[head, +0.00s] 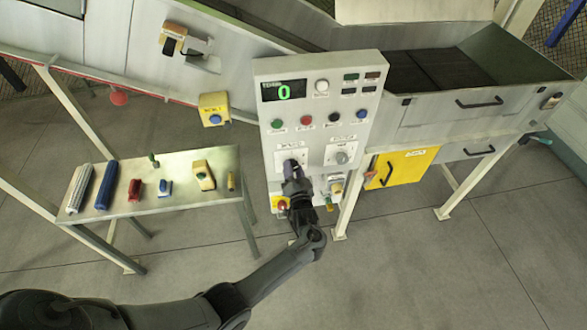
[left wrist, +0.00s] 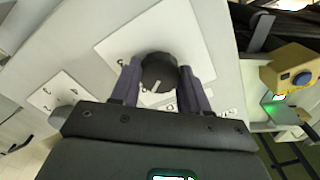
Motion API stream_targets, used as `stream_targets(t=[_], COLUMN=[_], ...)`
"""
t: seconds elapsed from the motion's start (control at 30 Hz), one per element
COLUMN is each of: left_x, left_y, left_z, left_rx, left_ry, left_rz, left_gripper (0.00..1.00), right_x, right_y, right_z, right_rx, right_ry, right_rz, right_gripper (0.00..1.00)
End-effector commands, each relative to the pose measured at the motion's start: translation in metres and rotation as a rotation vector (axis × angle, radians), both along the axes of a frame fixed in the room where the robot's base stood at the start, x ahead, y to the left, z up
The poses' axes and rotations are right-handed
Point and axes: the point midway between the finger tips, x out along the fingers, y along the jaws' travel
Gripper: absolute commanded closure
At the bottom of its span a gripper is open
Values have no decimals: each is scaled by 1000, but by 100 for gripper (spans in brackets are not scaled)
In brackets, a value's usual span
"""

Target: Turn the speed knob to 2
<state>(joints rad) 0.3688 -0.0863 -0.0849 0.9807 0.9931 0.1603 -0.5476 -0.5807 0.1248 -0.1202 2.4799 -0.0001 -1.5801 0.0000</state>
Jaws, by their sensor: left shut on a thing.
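The grey control panel (head: 318,115) stands upright in the middle of the head view. Its display (head: 285,91) shows a green 0. My left gripper (head: 292,170) is at the panel's left knob plate and hides most of it. In the left wrist view, a round dark knob (left wrist: 159,70) with a light pointer mark sits on a white plate (left wrist: 195,35). The two fingers are on either side of this knob, shut on it. Parts of the plate's scale are hidden by the gripper. My right gripper is not in view.
A second, grey knob (head: 342,154) is to the right. Coloured buttons (head: 306,120) are above, and a red emergency button (head: 282,204) is below. A side table (head: 140,207) with tools stands left. A yellow door (head: 407,167) is at right. The floor in front is clear.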

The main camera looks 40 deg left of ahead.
Motion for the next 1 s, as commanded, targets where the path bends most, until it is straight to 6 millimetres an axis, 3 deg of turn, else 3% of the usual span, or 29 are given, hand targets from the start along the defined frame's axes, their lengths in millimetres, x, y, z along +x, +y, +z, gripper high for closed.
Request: stream_targets(t=[0.73, 0.77, 0.9, 1.0], left_x=[0, 0, 0, 0], left_y=[1, 1, 0, 0], left_z=[-1, -1, -1, 0], left_rx=[56, 55, 56, 56], left_ry=[67, 67, 66, 65], left_rz=[-1, 0, 0, 0], left_gripper=[85, 50, 29, 29], right_x=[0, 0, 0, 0], right_y=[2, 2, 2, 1], right_z=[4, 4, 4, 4], right_rx=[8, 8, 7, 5], right_ry=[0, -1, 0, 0], right_rz=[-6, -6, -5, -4], right_gripper=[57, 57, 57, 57])
